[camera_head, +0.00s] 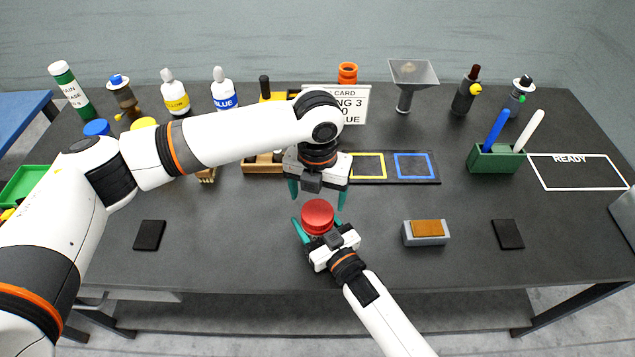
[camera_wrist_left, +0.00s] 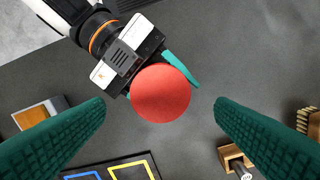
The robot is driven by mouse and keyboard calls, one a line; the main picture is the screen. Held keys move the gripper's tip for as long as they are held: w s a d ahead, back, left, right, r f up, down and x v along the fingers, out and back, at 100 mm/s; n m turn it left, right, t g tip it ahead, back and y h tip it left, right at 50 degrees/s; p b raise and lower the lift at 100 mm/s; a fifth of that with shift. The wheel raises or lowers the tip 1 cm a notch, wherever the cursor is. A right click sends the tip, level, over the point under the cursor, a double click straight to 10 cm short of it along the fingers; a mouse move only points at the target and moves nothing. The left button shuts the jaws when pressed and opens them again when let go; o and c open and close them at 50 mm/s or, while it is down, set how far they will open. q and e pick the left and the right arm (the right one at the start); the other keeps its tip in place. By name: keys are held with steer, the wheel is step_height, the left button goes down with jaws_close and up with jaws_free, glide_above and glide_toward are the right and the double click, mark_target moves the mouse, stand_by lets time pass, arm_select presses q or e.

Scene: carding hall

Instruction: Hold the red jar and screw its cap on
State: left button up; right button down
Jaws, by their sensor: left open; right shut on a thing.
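The red jar (camera_head: 318,213) stands at the middle front of the table, and a round red top faces up. From above, the left wrist view shows this top as a plain red disc (camera_wrist_left: 161,93). I cannot tell cap from jar body or whether the cap is seated. My right gripper (camera_head: 318,228) comes in from the front and is shut on the jar, its green fingers on either side. My left gripper (camera_head: 317,196) is open just above and behind the jar, fingers pointing down. In its wrist view the red disc lies between and beyond the fingertips, apart from both.
A grey block with a brown top (camera_head: 427,240) and a black pad (camera_head: 508,234) lie right of the jar; another black pad (camera_head: 150,235) lies left. A panel with coloured squares (camera_head: 432,182) and a green pen holder (camera_head: 495,160) are behind. Bottles line the back edge.

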arm_select(q)
steer(key=n, duration=0.7)
steer(key=shift+r, duration=0.25)
steer(key=n, duration=0.7)
steer(key=shift+d+r, duration=0.1)
steer(key=shift+r, duration=0.05)
steer(key=n, duration=0.7)
steer(key=shift+r, duration=0.25)
steer(key=n, duration=0.7)
steer(key=shift+r+n, duration=0.2)
steer(key=shift+n, duration=0.1)
steer(key=n, duration=0.4)
steer(key=shift+r, duration=0.1)
steer(key=n, duration=0.5)
steer(key=shift+r, duration=0.15)
steer(key=n, duration=0.4)
steer(key=shift+r+n, duration=0.1)
steer(key=shift+n, duration=0.3)
steer(key=n, duration=0.6)
steer(key=shift+r, duration=0.15)
